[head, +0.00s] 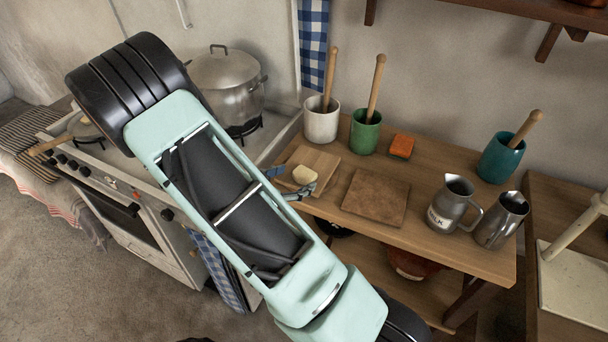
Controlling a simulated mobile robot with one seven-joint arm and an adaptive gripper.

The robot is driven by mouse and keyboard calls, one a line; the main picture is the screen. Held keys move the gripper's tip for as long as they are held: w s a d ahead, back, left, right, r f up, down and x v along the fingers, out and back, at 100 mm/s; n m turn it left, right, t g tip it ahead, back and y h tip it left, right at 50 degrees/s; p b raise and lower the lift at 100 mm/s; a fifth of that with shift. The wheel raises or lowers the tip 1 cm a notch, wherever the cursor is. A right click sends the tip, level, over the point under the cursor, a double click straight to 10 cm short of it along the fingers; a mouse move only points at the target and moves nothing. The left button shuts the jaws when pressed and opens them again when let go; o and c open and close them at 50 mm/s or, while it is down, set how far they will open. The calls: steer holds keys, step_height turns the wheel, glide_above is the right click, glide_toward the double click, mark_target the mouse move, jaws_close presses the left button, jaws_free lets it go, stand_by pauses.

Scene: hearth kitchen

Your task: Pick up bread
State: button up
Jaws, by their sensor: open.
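The bread appears to be the small pale-yellow piece (305,174) on a light wooden board (322,160) at the left end of the wooden table. My gripper (289,183) is mostly hidden behind my mint-green arm. Its bluish fingertips show just left of the bread and below it. The gripper is open and nothing shows held in it. I cannot tell whether a fingertip touches the bread or the board.
A brown square board (375,197) lies right of the bread. White (321,123), green (364,134) and teal (500,160) pots with wooden-handled tools stand behind, near an orange block (402,146). Metal jugs (453,205) (500,222) stand at right. A stove with a pot (226,82) is left.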

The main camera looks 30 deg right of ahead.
mark_target(304, 173)
steer(key=x, duration=0.3)
steer(key=shift+w+d, duration=0.2)
steer(key=shift+d, duration=0.05)
steer(key=c, duration=0.9)
steer(key=shift+r, duration=0.1)
steer(key=shift+c, duration=0.2)
